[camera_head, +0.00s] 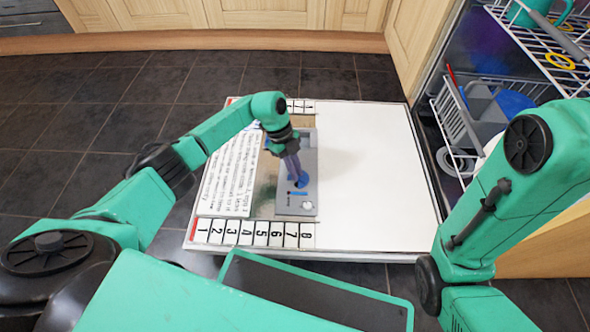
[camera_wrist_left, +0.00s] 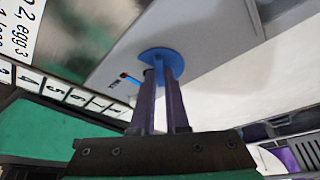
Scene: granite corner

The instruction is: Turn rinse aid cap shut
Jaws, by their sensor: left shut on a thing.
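The blue rinse aid cap (camera_head: 301,179) sits on a grey dispenser panel (camera_head: 296,209) on the open dishwasher door (camera_head: 370,200). My left gripper (camera_head: 299,174) reaches down to the cap from above, and its fingers partly hide it. In the left wrist view, the two purple fingers of the gripper (camera_wrist_left: 160,75) are shut on the raised grip of the blue cap (camera_wrist_left: 146,54). The cap looks seated on the panel (camera_wrist_left: 215,30). Small blue and red marks lie beside it. My right arm shows at the right, but its gripper is out of view.
A printed text sheet (camera_head: 229,178) and a numbered strip (camera_head: 250,234) lie on the door left of and below the panel. Dishwasher racks (camera_head: 470,130) with dishes stand at the right. The door's right half is clear. Dark floor tiles (camera_head: 60,110) lie at the left.

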